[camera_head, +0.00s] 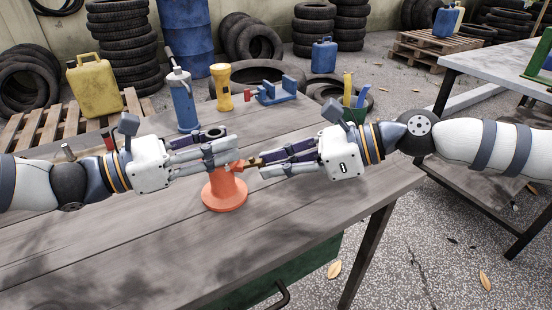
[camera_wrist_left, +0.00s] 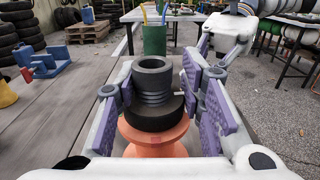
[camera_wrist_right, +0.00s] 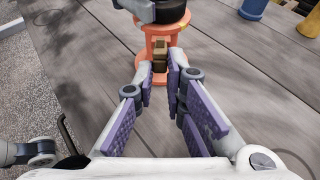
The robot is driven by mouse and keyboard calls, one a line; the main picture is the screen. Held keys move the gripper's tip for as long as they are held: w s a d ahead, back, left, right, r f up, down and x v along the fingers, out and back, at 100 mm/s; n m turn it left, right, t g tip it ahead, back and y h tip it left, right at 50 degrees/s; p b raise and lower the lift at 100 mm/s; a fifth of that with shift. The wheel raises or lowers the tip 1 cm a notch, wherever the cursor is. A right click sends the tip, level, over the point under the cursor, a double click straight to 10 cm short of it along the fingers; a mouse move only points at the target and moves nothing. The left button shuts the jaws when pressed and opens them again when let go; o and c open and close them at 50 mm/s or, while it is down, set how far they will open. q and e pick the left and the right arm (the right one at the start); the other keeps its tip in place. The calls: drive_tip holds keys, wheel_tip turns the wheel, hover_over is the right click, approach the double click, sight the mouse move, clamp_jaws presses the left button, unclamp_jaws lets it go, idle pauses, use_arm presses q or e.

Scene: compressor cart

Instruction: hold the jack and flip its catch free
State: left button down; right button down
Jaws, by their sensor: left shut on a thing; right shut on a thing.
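The orange jack (camera_head: 225,192) stands upright on the grey wooden bench, with a wide round foot. In the left wrist view its grey ridged top (camera_wrist_left: 152,82) rises from a black collar. My left gripper (camera_head: 236,155) is shut around the jack's upper part from the left. My right gripper (camera_head: 260,169) reaches in from the right, its fingertips at the brass-brown catch (camera_wrist_right: 160,50) on the jack's side. It is shut on the catch, its pads close together. The fingers partly hide the jack's upper part and the catch in the head view.
Behind the jack stand a blue cylinder tool (camera_head: 184,105), a yellow torch (camera_head: 221,88), a blue vise (camera_head: 277,93) and a green cup (camera_head: 355,99) with tools. The bench front is clear. Another table (camera_head: 500,65) stands at the right, with tyres behind.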

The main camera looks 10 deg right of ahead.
drive_tip(key=shift+d+f+t+y, duration=0.1)
drive_tip(key=shift+f+t+y, duration=0.05)
drive_tip(key=shift+t+y, duration=0.15)
idle(0.4)
drive_tip(key=c, duration=1.6)
unclamp_jaws()
drive_tip(key=shift+w, duration=0.1)
drive_tip(key=shift+c, duration=0.2)
drive_tip(key=v, duration=1.2)
use_arm(q)
drive_tip(key=shift+f, duration=0.1)
use_arm(e)
drive_tip(key=shift+f, duration=0.1)
use_arm(q)
drive_tip(key=c, duration=1)
unclamp_jaws()
